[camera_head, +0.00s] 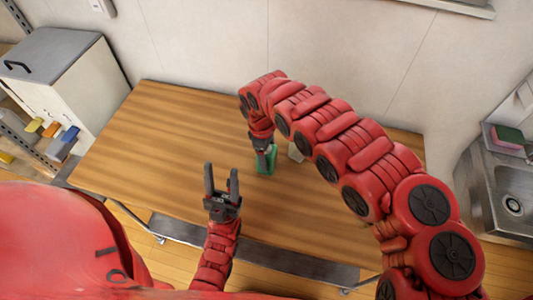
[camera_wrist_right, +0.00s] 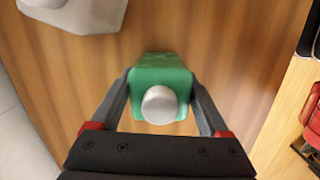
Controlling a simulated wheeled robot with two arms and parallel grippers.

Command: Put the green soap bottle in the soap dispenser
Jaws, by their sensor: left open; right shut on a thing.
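The green soap bottle (camera_head: 265,163) is upright near the middle of the wooden table, and whether it touches the top I cannot tell. My right gripper (camera_head: 264,150) is shut on it from above. In the right wrist view the bottle (camera_wrist_right: 161,75) sits between both fingers, its round grey-white cap facing the camera. A pale grey object (camera_head: 296,152), probably the soap dispenser, stands just right of the bottle, partly hidden by my right arm. It also shows cut off at the top left of the wrist view (camera_wrist_right: 85,12). My left gripper (camera_head: 221,183) is open and empty, left of the bottle.
The wooden table (camera_head: 165,125) is clear on its left side. A sink (camera_head: 510,195) with a green and pink sponge (camera_head: 507,137) is at the right. A white box (camera_head: 65,75) and a shelf with coloured items (camera_head: 45,130) are at the left.

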